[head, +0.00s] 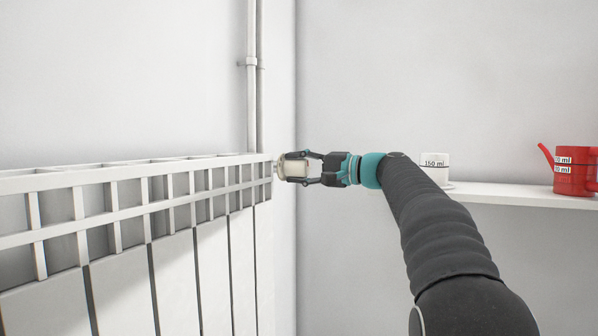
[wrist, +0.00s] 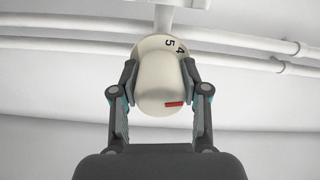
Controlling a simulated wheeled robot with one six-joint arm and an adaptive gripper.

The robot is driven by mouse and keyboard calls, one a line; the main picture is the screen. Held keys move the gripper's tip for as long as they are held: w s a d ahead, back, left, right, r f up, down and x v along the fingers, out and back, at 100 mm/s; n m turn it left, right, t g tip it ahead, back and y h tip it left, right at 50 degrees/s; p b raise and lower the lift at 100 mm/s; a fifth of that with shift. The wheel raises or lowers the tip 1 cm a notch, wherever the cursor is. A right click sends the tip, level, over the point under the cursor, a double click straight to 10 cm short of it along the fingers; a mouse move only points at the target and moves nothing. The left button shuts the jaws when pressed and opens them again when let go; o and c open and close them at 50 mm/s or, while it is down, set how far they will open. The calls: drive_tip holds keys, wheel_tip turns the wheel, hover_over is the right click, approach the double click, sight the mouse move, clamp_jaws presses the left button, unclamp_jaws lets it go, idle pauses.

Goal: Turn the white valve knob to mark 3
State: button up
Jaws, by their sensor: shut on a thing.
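The white valve knob (head: 292,168) sits at the right end of the radiator, at its upper corner. In the wrist view the knob (wrist: 158,75) is cream-white, with the numbers 4 and 5 near its far rim and a red mark on its near part. Mark 3 does not show. My gripper (head: 308,167) is shut on the knob from the right. In the wrist view my gripper's fingers (wrist: 160,85) touch the knob on its left and right sides.
The white radiator (head: 180,262) fills the left, with pipes (head: 252,75) rising behind it. On the right a wall shelf (head: 520,195) bears a white cup (head: 434,162) marked 150 ml and a red watering can (head: 574,178). The wall above is bare.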

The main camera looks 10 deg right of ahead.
drive_tip(key=shift+a+f, duration=0.1)
drive_tip(key=shift+a, duration=0.05)
drive_tip(key=o, duration=1.1)
drive_tip(key=shift+a, duration=0.1)
drive_tip(key=shift+o, duration=0.2)
drive_tip(key=shift+s+d, duration=0.1)
drive_tip(key=shift+d, duration=0.1)
drive_tip(key=shift+s+d, duration=0.2)
drive_tip(key=shift+d, duration=0.15)
drive_tip(key=v, duration=1.1)
